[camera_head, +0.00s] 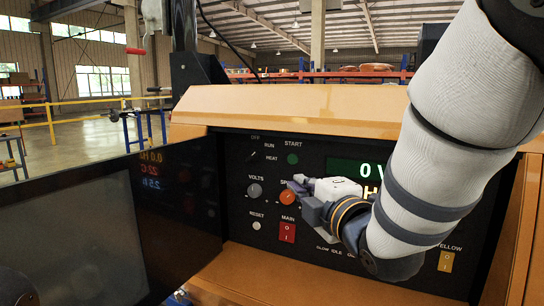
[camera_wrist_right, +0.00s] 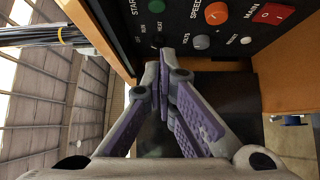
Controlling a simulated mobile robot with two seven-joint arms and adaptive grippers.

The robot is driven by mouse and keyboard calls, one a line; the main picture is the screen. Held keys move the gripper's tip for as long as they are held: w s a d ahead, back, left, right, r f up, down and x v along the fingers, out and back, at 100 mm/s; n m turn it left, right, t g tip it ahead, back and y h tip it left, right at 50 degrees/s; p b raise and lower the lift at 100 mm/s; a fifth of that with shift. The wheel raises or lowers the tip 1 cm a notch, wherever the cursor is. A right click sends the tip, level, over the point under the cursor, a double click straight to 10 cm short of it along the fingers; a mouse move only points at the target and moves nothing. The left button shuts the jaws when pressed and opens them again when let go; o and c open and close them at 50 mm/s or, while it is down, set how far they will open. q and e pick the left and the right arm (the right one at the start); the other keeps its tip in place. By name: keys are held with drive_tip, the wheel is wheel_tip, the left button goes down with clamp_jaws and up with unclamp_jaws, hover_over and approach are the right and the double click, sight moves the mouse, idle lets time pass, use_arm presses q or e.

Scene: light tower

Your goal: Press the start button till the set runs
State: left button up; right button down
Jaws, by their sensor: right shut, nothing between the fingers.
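The green start button (camera_head: 293,158) is on the black control panel (camera_head: 236,215), under the START label. It also shows at the top of the right wrist view (camera_wrist_right: 195,11). My right gripper (camera_head: 294,189) is shut and empty in front of the panel, below the start button in the head view and overlapping the orange speed knob (camera_head: 288,199). In the wrist view its fingertips (camera_wrist_right: 163,76) meet, apart from the button. My left gripper is not in view.
The grey volts knob (camera_head: 255,191), pale reset button (camera_head: 257,226) and red main switch (camera_head: 288,233) are close to my gripper. A yellow switch (camera_head: 446,261) is at lower right. An open dark door (camera_head: 85,240) stands left of the panel; an orange hood (camera_head: 300,108) juts out above.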

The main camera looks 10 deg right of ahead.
approach(293, 159)
drive_tip(key=w+a, duration=0.3)
drive_tip(key=a, duration=0.3)
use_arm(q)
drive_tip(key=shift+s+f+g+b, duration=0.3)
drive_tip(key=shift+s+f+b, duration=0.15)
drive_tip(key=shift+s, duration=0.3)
use_arm(e)
drive_tip(key=w+d, duration=0.2)
drive_tip(key=w, duration=0.1)
drive_tip(key=shift+w+d+r, duration=0.1)
drive_tip(key=shift+d, duration=0.15)
